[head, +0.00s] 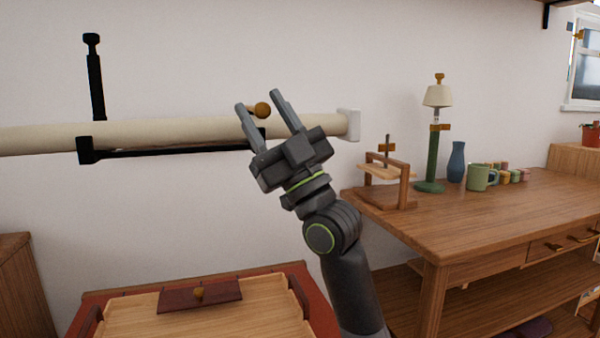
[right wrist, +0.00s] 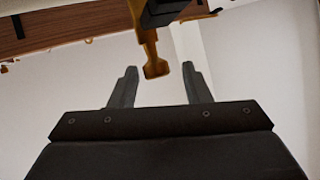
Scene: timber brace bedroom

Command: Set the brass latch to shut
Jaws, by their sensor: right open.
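A round brass knob (head: 262,110) shows on the wall side by the pale horizontal beam (head: 190,131), near the right end of a black bracket (head: 170,152). I take it for part of the brass latch. My right gripper (head: 258,98) is open and points up at the beam, with the knob showing between its fingers. In the right wrist view, a brass lever with a flat end (right wrist: 156,68) hangs from a black block (right wrist: 162,12). Its end lies between the tips of my open right gripper (right wrist: 160,80), with gaps on both sides. My left gripper is out of view.
A black upright arm (head: 95,80) rises at the left of the beam. A tray (head: 235,320) lies below.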

